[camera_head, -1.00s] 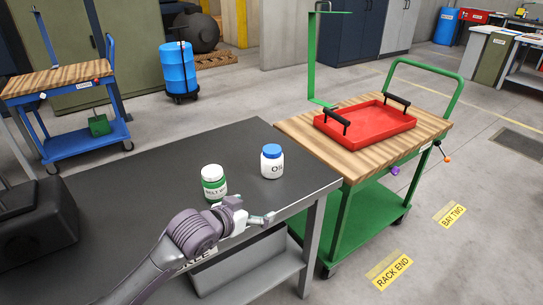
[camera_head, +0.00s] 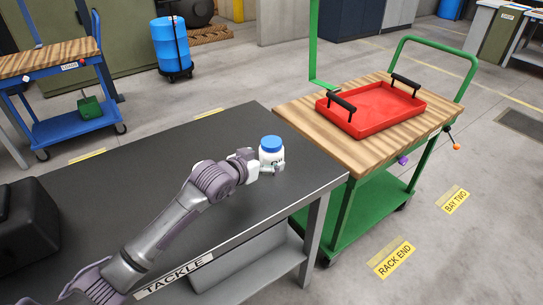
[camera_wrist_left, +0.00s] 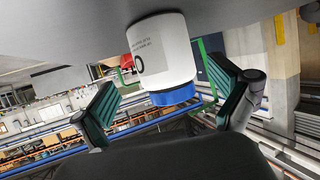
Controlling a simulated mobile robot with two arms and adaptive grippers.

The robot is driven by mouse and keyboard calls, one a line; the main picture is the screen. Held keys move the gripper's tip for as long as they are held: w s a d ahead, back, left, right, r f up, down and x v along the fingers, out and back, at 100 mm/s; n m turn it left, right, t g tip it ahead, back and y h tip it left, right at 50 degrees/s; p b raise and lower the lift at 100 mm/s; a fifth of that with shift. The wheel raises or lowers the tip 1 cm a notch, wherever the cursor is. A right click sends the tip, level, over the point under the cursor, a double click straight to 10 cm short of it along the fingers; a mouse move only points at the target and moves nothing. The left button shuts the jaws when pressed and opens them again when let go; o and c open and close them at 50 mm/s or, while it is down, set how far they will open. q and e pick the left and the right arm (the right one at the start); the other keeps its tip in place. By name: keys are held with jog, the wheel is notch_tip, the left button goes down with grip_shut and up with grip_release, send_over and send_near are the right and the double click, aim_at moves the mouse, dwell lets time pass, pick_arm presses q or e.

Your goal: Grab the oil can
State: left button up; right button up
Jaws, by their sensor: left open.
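The oil can (camera_head: 270,155) is a white jar with a blue lid and dark lettering. It stands upright on the dark tabletop near the bench's right end. My left gripper (camera_head: 267,169) is right at it, low on its near side, and hides part of its label. In the left wrist view, which is upside down, the can (camera_wrist_left: 165,50) sits between the two open fingers of the left gripper (camera_wrist_left: 163,85). I see gaps beside the can and cannot tell whether either finger touches it. My right gripper is not in view.
A black case (camera_head: 22,225) is at the bench's (camera_head: 110,180) left. A green cart (camera_head: 345,155) with a red tray (camera_head: 378,112) stands just right of the bench. The tabletop behind the can is clear.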

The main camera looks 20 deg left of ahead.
pick_arm(q)
jog(key=x, duration=0.5)
jog(key=shift+w+a+f, duration=0.1)
jog(key=shift+a+f, duration=0.1)
jog(key=shift+f, duration=0.05)
jog(key=c, duration=1.5)
